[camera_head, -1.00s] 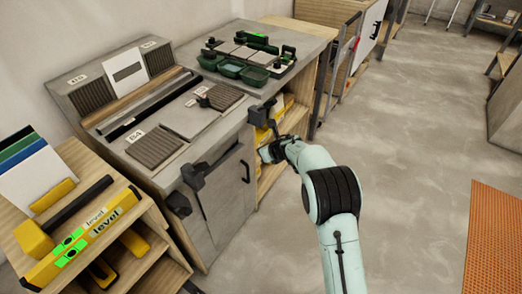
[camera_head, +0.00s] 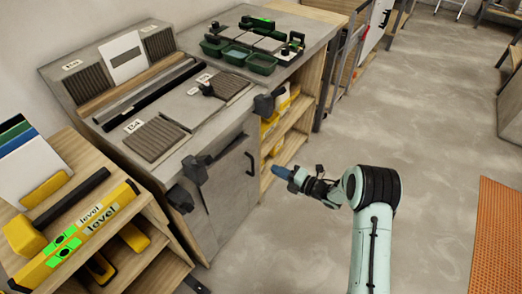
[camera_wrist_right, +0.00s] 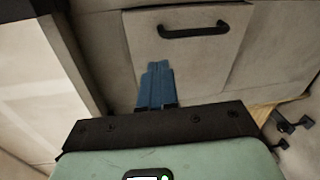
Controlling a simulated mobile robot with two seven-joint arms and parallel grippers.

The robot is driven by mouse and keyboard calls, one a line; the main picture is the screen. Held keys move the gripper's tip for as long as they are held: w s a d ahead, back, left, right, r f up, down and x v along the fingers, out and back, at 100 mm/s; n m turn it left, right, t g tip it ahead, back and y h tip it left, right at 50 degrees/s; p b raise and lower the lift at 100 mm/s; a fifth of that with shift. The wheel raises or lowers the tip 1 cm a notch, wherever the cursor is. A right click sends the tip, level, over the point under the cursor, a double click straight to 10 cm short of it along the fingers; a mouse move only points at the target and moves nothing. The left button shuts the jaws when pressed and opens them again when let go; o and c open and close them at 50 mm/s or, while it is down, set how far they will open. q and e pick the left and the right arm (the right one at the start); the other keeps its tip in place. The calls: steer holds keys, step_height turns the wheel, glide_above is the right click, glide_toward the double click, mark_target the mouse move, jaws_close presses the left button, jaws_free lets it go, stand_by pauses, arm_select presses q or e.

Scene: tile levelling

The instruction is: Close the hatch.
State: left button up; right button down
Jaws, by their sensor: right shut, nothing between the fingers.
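The hatch (camera_head: 228,188) is a grey panel with a black bar handle (camera_head: 251,164) in the front of the grey workbench. In the right wrist view the hatch (camera_wrist_right: 188,62) fills the upper middle, with its handle (camera_wrist_right: 193,30) near the top. My right gripper (camera_head: 281,172) is shut and empty, in front of the bench and to the right of the handle. Its blue fingers (camera_wrist_right: 157,82) point toward the panel, apart from the handle. My left gripper is not in view.
Black clamp-like blocks (camera_head: 196,169) stick out along the bench's front edge. Open wooden shelves (camera_head: 286,150) stand right of the hatch. A wooden rack with a yellow level (camera_head: 78,240) is at lower left. The floor to the right is clear, up to an orange mat (camera_head: 495,235).

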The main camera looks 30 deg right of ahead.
steer(key=d+m+t+h, duration=0.1)
steer(key=d+m+t, duration=0.1)
steer(key=b, duration=0.3)
glide_toward(249, 146)
steer(key=x, duration=0.5)
steer(key=shift+w, duration=0.35)
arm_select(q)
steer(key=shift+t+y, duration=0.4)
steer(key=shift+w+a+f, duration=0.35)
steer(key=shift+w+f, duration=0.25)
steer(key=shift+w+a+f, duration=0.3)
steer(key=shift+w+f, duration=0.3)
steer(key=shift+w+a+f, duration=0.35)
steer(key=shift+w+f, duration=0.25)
arm_select(e)
steer(key=shift+w+a, duration=0.2)
steer(key=shift+w, duration=0.35)
